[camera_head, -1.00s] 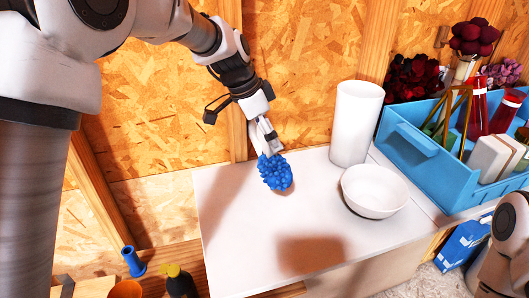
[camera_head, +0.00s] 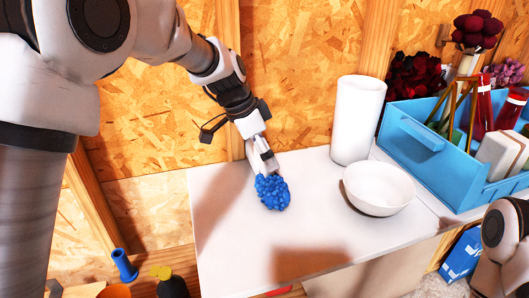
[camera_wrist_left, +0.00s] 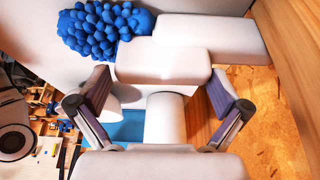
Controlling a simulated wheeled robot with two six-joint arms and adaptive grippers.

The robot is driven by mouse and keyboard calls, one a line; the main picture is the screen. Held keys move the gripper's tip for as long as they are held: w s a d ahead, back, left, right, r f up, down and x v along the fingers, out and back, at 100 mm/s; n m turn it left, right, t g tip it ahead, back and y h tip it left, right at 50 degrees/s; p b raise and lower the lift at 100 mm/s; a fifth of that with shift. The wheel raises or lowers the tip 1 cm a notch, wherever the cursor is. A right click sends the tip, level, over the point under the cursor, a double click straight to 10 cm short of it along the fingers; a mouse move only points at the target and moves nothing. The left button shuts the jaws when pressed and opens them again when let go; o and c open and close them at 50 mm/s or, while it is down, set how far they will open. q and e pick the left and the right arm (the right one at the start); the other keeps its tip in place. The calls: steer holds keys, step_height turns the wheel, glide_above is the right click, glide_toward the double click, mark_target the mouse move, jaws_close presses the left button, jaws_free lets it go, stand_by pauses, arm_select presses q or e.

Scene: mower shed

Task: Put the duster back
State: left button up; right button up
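The duster has a blue bobbly head (camera_head: 272,192) and a white handle. My left gripper (camera_head: 264,164) holds it over the left part of the white tabletop (camera_head: 235,262). I cannot tell whether the head touches the top. In the left wrist view, the blue head (camera_wrist_left: 105,28) is at upper left, and a white handle part (camera_wrist_left: 163,62) sits between the two fingers of my left gripper (camera_wrist_left: 162,90). The fingers are apart by the width of that part. Part of my right arm shows at the lower right of the head view, but its gripper is out of view.
A white cylinder (camera_head: 357,118) and a white bowl (camera_head: 378,187) stand right of the duster. A blue crate (camera_head: 430,160) with bottles and dark flowers is further right. A blue object (camera_head: 124,266) and a dark bottle (camera_head: 172,285) are at lower left. The front tabletop is clear.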

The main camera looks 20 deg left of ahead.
arm_select(q)
steer(key=shift+w, duration=0.1)
steer(key=shift+w+a+r, duration=0.1)
steer(key=shift+a+r, duration=0.1)
steer(key=shift+r, duration=0.15)
steer(key=b+v, duration=0.2)
steer(key=v, duration=0.9)
